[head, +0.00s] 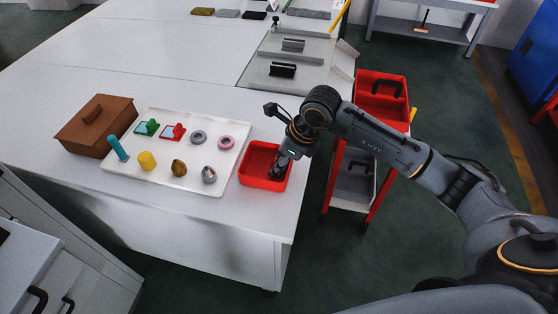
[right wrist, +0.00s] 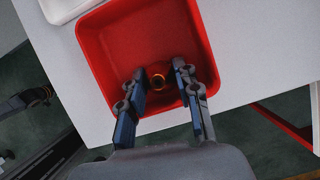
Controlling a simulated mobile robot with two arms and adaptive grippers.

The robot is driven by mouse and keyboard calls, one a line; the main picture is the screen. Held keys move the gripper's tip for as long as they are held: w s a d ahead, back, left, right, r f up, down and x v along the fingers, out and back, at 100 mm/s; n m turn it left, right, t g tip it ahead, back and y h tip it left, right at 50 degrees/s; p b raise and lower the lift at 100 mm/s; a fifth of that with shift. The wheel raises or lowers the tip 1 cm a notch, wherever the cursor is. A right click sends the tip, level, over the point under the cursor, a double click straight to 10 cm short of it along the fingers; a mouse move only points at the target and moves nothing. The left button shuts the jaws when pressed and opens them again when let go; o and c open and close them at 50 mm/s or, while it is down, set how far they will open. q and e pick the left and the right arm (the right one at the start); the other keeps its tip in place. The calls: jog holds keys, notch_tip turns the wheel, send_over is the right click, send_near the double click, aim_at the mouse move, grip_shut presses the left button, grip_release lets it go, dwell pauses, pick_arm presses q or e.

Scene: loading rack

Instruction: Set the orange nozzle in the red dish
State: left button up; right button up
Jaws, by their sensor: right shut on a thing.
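The red dish (head: 258,156) stands near the table's front right edge, right of the white tray. It fills much of the right wrist view (right wrist: 135,40). My right gripper (head: 277,173) reaches down into the dish. My left gripper is not in view.
A red cart (head: 378,97) stands right of the table.

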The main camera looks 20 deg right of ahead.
jog(key=shift+f, duration=0.2)
jog(key=o, duration=1.1)
jog(key=shift+r, duration=0.1)
jog(key=shift+o, duration=0.2)
jog(key=shift+r, duration=0.2)
jog(key=shift+d+r, duration=0.15)
jog(key=shift+r, duration=0.15)
jog(key=b+v, duration=0.2)
jog(key=v, duration=0.9)
jog(key=shift+s, duration=0.2)
